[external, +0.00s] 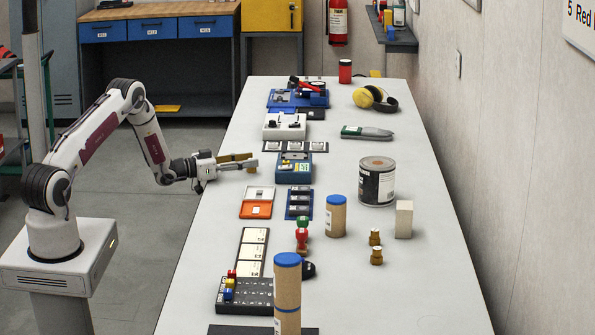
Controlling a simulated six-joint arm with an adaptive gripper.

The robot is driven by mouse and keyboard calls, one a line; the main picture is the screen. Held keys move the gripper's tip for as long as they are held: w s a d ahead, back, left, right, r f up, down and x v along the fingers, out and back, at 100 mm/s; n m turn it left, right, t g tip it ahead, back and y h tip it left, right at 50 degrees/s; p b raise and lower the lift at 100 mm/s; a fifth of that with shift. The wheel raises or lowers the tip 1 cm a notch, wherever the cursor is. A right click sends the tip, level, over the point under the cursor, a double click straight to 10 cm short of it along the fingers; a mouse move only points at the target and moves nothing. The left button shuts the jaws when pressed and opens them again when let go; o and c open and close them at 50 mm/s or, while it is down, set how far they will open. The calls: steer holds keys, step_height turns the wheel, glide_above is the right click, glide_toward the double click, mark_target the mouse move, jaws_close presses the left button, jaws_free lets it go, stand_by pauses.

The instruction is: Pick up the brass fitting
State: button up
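Two small brass-coloured fittings stand on the right half of the long table: one brass fitting (375,237) is farther from the camera, and the other brass fitting (377,256) is just in front of it. They look alike and stand close together with a small gap. My gripper (252,163) is over the left side of the table, pointing right, far to the left of both fittings. A brownish-gold piece shows along its far side; I cannot tell whether it is part of the gripper or separate. The finger opening is too small to make out.
A pale upright block (404,219), a paint can (377,182) and a blue-capped cardboard tube (336,216) stand around the fittings. A red-and-green stamp-like object (302,236) and a taller tube (287,295) are left of them. The table's right front is clear.

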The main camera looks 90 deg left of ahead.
mark_target(247, 172)
stand_by(0.4)
jaws_close()
steer(key=shift+r, duration=0.2)
step_height(247, 172, up, 10)
steer(key=shift+f, duration=0.2)
stand_by(0.6)
stand_by(0.8)
steer(key=shift+r, duration=0.15)
